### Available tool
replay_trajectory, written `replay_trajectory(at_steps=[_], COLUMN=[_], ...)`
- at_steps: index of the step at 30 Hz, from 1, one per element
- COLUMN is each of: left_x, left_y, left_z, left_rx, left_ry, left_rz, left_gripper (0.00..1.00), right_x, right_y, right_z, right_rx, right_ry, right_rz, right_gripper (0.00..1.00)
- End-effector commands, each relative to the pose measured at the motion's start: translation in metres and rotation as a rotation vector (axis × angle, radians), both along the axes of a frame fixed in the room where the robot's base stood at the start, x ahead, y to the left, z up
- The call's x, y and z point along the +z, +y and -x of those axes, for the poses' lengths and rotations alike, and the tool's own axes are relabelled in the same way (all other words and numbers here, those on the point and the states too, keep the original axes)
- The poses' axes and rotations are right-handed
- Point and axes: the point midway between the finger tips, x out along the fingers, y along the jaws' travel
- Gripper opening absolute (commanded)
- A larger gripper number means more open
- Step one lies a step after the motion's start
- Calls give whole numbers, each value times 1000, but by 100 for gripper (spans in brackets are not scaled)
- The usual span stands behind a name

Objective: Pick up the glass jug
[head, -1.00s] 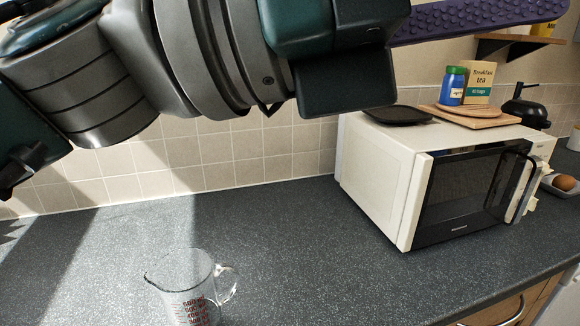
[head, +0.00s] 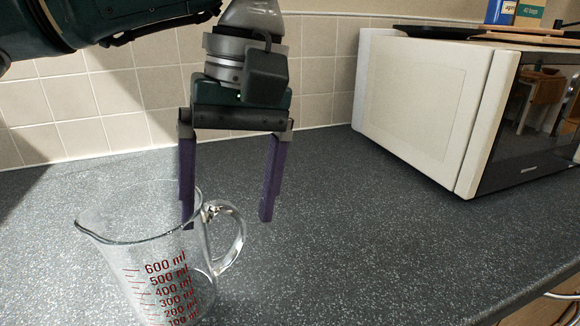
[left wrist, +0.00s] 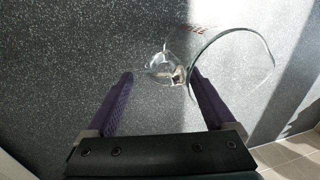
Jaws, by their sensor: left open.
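The clear glass jug (head: 150,265) stands upright on the dark speckled counter at the lower left of the head view. Red millilitre marks show on its side, and its handle (head: 238,240) points right. My left gripper (head: 228,217) points down with its two purple fingers wide apart and nothing held. In the left wrist view, the handle (left wrist: 163,68) shows between the fingertips (left wrist: 161,77), and the round rim lies to the right. I cannot tell whether a finger touches the glass.
A white microwave (head: 420,100) stands at the right, with a board, a blue jar (head: 500,10) and a box on top. A tiled wall (head: 110,95) closes the back. The counter (head: 350,230) between jug and microwave is clear.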

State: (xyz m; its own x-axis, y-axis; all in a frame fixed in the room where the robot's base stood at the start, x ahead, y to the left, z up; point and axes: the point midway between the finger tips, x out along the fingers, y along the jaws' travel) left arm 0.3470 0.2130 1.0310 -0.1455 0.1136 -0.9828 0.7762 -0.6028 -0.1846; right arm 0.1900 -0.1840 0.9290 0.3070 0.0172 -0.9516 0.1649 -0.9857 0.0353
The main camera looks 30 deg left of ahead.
Motion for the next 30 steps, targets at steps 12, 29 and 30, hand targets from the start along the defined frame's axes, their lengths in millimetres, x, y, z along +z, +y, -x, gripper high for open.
replay_trajectory(at_steps=[12,29,30], left_x=[-49,-64,-64], left_y=[3,4,4], left_z=[13,14,14], left_rx=[2,1,1], left_ry=[4,-1,-1], left_rz=[2,2,2], left_gripper=[88,68,63], right_x=[11,11,11], right_y=[0,0,0], right_z=[0,1,1], right_rx=[-1,1,1], right_ry=[1,2,2], right_rz=[-1,-2,-2], right_gripper=[0,0,0])
